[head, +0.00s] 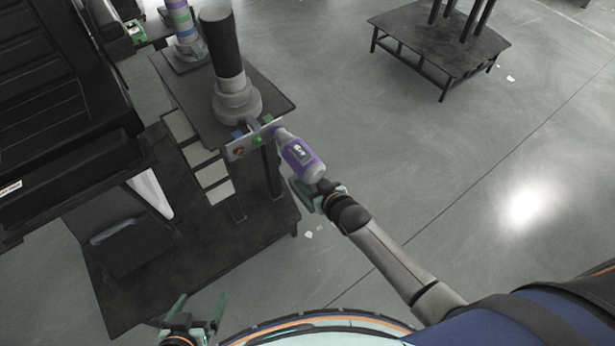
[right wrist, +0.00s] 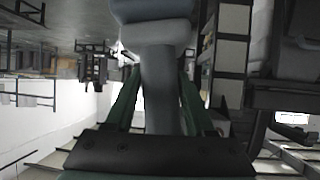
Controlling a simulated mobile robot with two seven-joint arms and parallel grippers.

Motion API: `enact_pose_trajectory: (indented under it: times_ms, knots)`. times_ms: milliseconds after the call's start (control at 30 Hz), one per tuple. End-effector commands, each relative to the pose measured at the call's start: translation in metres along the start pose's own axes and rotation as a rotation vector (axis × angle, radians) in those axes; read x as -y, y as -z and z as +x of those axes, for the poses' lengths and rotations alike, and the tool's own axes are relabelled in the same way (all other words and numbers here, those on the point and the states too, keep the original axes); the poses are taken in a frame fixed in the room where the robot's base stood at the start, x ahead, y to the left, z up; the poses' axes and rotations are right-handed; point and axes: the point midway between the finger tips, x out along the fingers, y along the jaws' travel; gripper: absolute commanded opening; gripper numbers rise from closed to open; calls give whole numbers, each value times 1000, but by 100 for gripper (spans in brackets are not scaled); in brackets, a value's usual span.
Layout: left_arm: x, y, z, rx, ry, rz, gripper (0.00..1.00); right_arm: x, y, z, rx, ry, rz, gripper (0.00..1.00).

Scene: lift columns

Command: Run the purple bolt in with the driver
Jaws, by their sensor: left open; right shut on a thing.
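The purple and grey driver (head: 302,160) is held in my right gripper (head: 318,194), its nose close to the right end of a small grey plate (head: 240,153) on the column stand. I cannot tell whether the nose touches anything. The purple bolt cannot be made out; the driver may hide that spot. In the right wrist view my right gripper (right wrist: 160,115) is shut on the driver's grey handle (right wrist: 160,80). My left gripper (head: 197,308) is open and empty at the bottom left, away from the plate.
The plate carries green (head: 257,141) and orange-brown (head: 238,150) parts. A thick dark column (head: 219,45) stands on a dark table (head: 270,87) behind it. A banded column (head: 183,22) stands farther back. Another dark table (head: 415,40) is at the top right. The floor on the right is mostly clear.

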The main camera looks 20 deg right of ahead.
Motion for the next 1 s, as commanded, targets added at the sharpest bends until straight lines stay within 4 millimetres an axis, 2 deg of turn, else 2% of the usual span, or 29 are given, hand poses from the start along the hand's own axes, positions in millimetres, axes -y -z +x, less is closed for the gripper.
enact_pose_trajectory:
  times_ms: [33,633,1000]
  knots:
    - [0,3,-3,0,0,0,100,-2,6,-3,-13,-2,2,0]
    - [-1,16,-14,0,0,0,100,-3,-10,-31,-12,1,-3,0]
    - [-1,17,-16,0,0,0,100,-4,-14,-35,-13,2,-3,0]
